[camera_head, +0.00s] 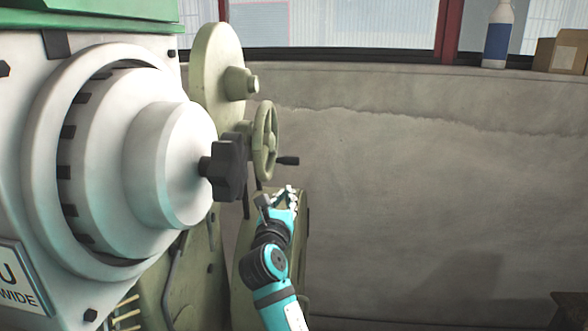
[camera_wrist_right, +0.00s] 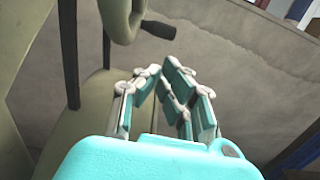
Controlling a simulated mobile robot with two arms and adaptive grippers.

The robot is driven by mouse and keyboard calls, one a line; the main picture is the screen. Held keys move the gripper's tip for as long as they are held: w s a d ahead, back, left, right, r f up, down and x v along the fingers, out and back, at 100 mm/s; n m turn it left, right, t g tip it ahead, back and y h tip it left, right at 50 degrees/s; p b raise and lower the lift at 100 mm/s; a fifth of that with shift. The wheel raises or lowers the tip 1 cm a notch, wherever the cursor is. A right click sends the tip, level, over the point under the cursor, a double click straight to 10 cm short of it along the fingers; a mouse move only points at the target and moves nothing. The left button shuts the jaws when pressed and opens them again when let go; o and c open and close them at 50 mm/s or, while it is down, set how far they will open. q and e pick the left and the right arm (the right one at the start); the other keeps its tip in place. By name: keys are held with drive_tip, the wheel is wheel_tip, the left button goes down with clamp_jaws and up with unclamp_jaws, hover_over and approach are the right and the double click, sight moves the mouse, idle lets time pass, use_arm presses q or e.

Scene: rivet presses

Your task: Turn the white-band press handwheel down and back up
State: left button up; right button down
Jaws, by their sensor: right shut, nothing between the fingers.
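An olive-green press (camera_head: 217,75) stands behind the large white machine. Its spoked handwheel (camera_head: 265,142) has a dark handle (camera_head: 288,161) that sticks out to the right, low on the rim. I cannot make out a white band on the press. My right gripper (camera_head: 290,191) is shut and empty, just below the handle and apart from it. In the right wrist view the gripper (camera_wrist_right: 164,72) shows its fingers close together. The wheel's rim (camera_wrist_right: 122,18) and handle (camera_wrist_right: 158,30) are beyond the fingertips there. My left gripper is not in view.
The white machine (camera_head: 95,140) with a black star knob (camera_head: 226,167) fills the left and partly hides the press. A bottle (camera_head: 498,35) and a cardboard box (camera_head: 562,52) stand on the wall ledge at the back right. The space right of the handwheel is open.

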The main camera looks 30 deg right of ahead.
drive_tip(key=shift+w+d, duration=0.1)
drive_tip(key=shift+w, duration=0.1)
drive_tip(key=x, duration=0.1)
drive_tip(key=p+x, duration=0.1)
drive_tip(key=x, duration=0.1)
drive_tip(key=shift+w+r, duration=0.25)
drive_tip(key=shift+w, duration=0.1)
drive_tip(key=x, duration=0.4)
drive_tip(key=shift+d+f, duration=0.15)
drive_tip(key=shift+w+d, duration=0.3)
drive_tip(key=shift+w, duration=0.15)
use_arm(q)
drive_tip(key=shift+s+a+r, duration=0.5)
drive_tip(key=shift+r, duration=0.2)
use_arm(e)
drive_tip(key=shift+w+d+r, duration=0.3)
drive_tip(key=shift+w, duration=0.1)
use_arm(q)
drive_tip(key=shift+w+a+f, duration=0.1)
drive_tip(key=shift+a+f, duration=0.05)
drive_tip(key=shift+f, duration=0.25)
use_arm(e)
drive_tip(key=shift+w+d+r, duration=0.1)
drive_tip(key=shift+w+r, duration=0.05)
